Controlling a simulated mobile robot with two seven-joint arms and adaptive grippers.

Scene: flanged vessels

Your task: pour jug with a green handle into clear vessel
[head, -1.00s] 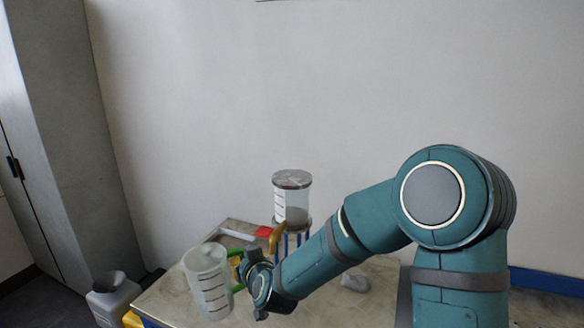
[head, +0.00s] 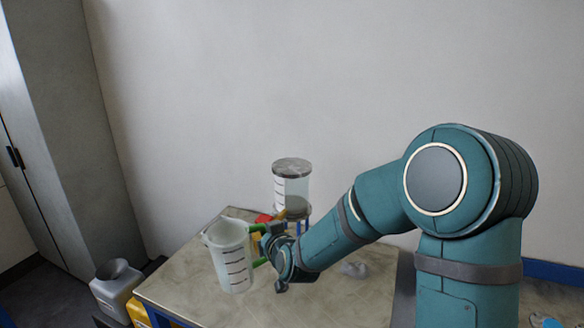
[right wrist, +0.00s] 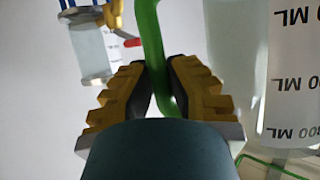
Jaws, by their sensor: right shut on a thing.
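The jug (head: 229,262), pale, translucent and marked with a scale, is in front of the table's left part in the head view, leaning slightly. Its green handle (head: 258,246) faces right. My right gripper (head: 268,243) is shut on that handle; the right wrist view shows both yellow-and-black fingers around the green bar (right wrist: 155,60). The clear vessel (head: 292,188), with a grey flanged top, stands behind and to the right of the jug, apart from it. It also shows at the upper left of the right wrist view (right wrist: 90,50). The jug's contents are unclear. My left gripper is out of view.
The table (head: 330,300) has bare room at its front. A crumpled grey thing (head: 354,269) lies right of my gripper. A red item (head: 263,218) is near the vessel's base.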

